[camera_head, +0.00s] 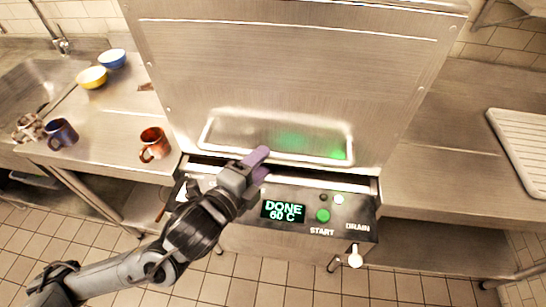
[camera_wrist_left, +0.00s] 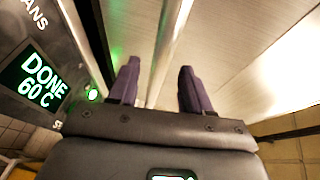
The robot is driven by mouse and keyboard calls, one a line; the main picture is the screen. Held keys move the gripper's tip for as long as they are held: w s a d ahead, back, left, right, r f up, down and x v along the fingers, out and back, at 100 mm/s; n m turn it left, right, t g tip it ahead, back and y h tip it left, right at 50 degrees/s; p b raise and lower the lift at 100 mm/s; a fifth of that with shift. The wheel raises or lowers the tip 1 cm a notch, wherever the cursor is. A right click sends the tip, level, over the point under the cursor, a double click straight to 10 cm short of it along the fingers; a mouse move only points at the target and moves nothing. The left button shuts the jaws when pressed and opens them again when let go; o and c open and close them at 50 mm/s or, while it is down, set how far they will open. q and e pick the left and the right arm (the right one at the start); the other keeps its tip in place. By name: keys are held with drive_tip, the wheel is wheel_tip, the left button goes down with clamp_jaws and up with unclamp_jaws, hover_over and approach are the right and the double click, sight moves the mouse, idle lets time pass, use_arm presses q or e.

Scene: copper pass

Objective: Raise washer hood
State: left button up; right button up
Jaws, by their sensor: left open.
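The washer hood (camera_head: 290,60) is a large brushed-steel box that stands low over the washer, with a narrow dark gap along its bottom front edge. Its pale bar handle (camera_head: 315,158) runs across the lower front. My left gripper (camera_head: 262,163), with purple fingers, is at the left half of this handle. In the left wrist view the open fingers (camera_wrist_left: 158,88) lie on either side of the handle bar (camera_wrist_left: 168,45); I cannot tell whether they touch it. The control panel (camera_head: 350,205) reads "DONE 60 C". My right gripper is out of view.
A copper mug (camera_head: 154,144), a dark blue mug (camera_head: 62,134), a patterned mug (camera_head: 29,127), a yellow bowl (camera_head: 92,77) and a blue bowl (camera_head: 112,59) stand on the left counter near the sink. A white ribbed tray (camera_head: 522,145) lies on the otherwise clear right counter (camera_head: 440,160).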

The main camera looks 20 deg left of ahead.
use_arm(q)
drive_tip(key=p+x, duration=0.2)
drive_tip(key=x, duration=0.2)
drive_tip(key=shift+r, duration=0.15)
drive_tip(key=shift+x, duration=0.9)
clamp_jaws()
